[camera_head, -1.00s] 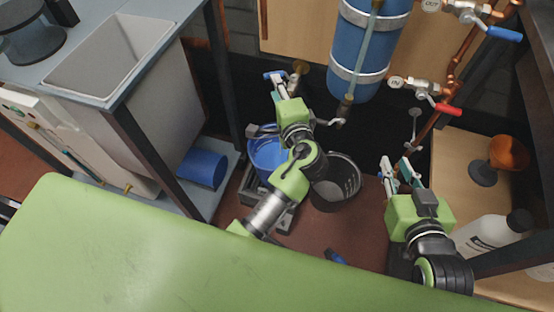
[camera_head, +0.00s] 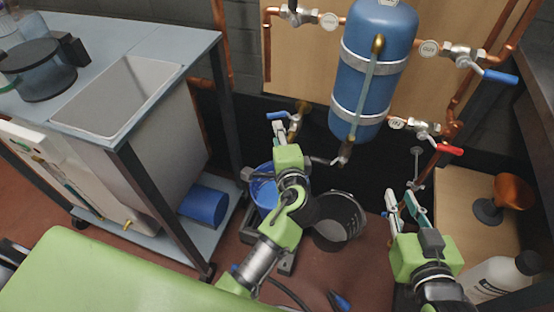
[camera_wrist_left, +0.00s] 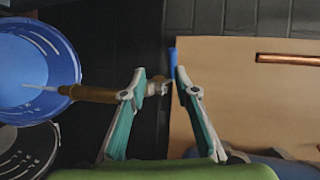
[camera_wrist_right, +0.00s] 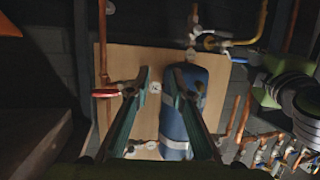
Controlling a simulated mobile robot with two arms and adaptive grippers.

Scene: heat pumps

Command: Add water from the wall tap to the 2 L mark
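The wall tap (camera_head: 297,118) has a brass body and a blue lever (camera_head: 277,115). In the left wrist view the brass spout (camera_wrist_left: 92,94) points to a blue bucket (camera_wrist_left: 68,62), and a thin pale streak, looking like water, runs from it into the bucket. The bucket (camera_head: 262,186) stands below the tap; its inside looks lighter blue, and I cannot read a level. My left gripper (camera_wrist_left: 160,74) is open at the tap, with the blue lever (camera_wrist_left: 172,62) between its fingertips, close to the right one.
A dark graduated bucket (camera_head: 342,222) stands right of the blue one. A blue tank (camera_head: 380,70) with copper pipes and red- and blue-handled valves hangs behind. A sink bench (camera_head: 195,45) stands left. A white bottle (camera_head: 492,280) and orange cup (camera_head: 513,192) are at right.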

